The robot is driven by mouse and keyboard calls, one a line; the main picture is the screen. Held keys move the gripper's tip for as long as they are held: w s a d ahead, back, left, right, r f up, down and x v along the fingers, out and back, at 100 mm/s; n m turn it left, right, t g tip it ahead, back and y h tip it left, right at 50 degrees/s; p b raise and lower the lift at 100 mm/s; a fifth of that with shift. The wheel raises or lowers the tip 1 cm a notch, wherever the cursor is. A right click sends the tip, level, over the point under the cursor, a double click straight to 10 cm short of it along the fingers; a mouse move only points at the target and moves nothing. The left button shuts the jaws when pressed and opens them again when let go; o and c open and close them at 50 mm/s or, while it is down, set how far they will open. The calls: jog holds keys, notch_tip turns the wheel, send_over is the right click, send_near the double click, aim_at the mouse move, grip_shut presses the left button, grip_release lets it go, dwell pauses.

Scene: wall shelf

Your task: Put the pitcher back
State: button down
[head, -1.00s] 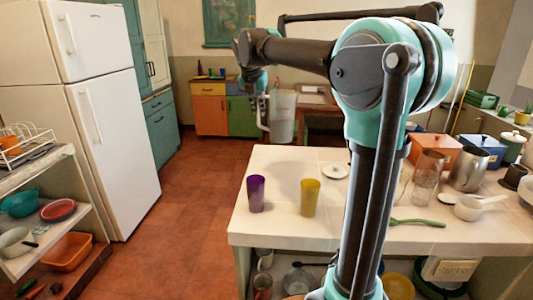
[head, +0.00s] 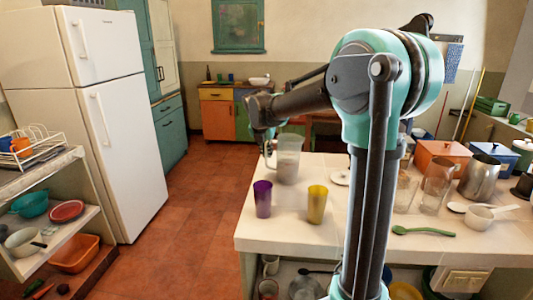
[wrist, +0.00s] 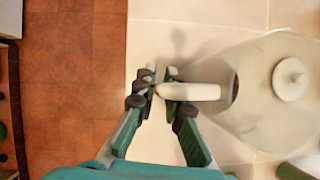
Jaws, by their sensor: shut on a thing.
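The pitcher (head: 287,165) is translucent, pale and upright at the far left part of the white-tiled counter in the head view. I cannot tell whether its base touches the tiles. In the wrist view the pitcher (wrist: 250,110) fills the right side, with its handle (wrist: 195,91) pointing left. My gripper (wrist: 160,92) is shut on the handle. In the head view my gripper (head: 268,148) is small and dark at the pitcher's left side.
A purple cup (head: 263,199) and a yellow cup (head: 317,205) stand in front of the pitcher. A small white dish (head: 340,178) lies to its right. The floor at left is clear.

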jog(key=shift+f, duration=0.1)
jog(key=c, duration=1.6)
grip_release()
jog(key=v, duration=1.2)
